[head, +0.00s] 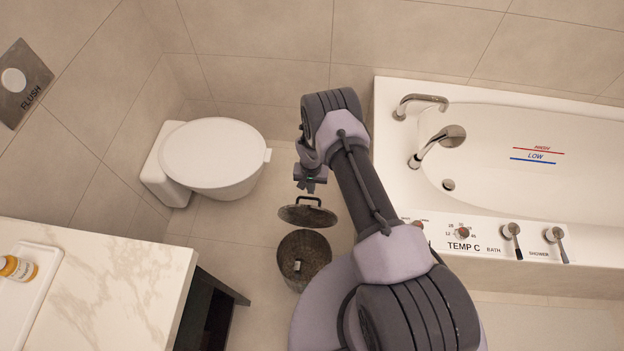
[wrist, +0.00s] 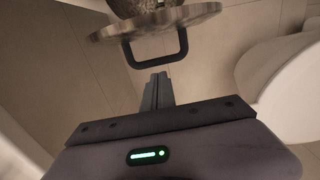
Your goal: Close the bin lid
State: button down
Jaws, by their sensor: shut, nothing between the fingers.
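The bin (head: 304,268) is a dark, mottled round bin on the floor, open at the top, with something small and pale inside. Its round lid (head: 308,215) stands raised at the bin's far side, with a dark handle on it. In the wrist view the lid (wrist: 190,19) is seen nearly edge-on, with its black loop handle (wrist: 158,55) toward me and part of the bin (wrist: 135,6) behind it. My gripper (head: 310,186) is just beyond the lid. In the wrist view the gripper's fingers (wrist: 158,90) are shut and empty, pointing at the handle, apart from it.
A white toilet (head: 215,158) stands left of my gripper. A bathtub (head: 510,160) with taps is on the right. A marble counter (head: 110,290) with a tray and bottle is at the lower left. Tiled floor is clear between the toilet and bin.

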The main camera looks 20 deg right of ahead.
jog(key=shift+s+a, duration=0.1)
jog(key=shift+s, duration=0.15)
